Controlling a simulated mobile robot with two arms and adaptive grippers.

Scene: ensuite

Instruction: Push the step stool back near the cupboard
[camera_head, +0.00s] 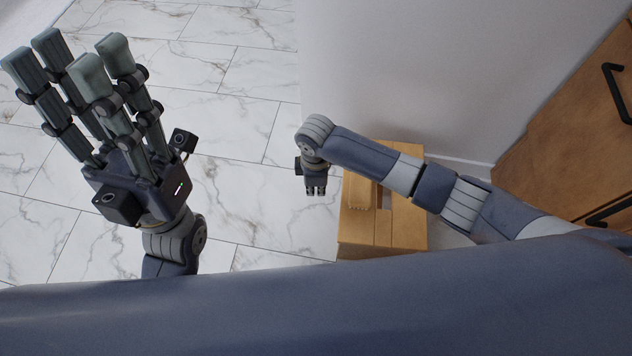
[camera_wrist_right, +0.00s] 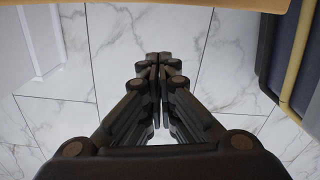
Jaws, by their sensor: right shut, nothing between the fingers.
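The wooden step stool (camera_head: 408,231) stands on the floor by the white wall in the head view, partly hidden behind my right forearm. A wooden edge, likely the stool's, runs along the top of the right wrist view (camera_wrist_right: 200,4). The wooden cupboard (camera_head: 565,130) with black handles is at the right. My right gripper (camera_head: 316,192) is just left of the stool, and I cannot tell whether they touch. In the right wrist view its fingertips (camera_wrist_right: 164,58) meet, shut and empty. My left gripper (camera_head: 68,62) is raised at the left, fingers spread, empty, away from the stool.
The white marble-tiled floor (camera_head: 240,210) is clear on the left. The white wall (camera_head: 400,70) stands behind the stool, and a strip of floor lies between stool and cupboard. A dark object with a yellowish edge (camera_wrist_right: 295,60) is at the right of the wrist view.

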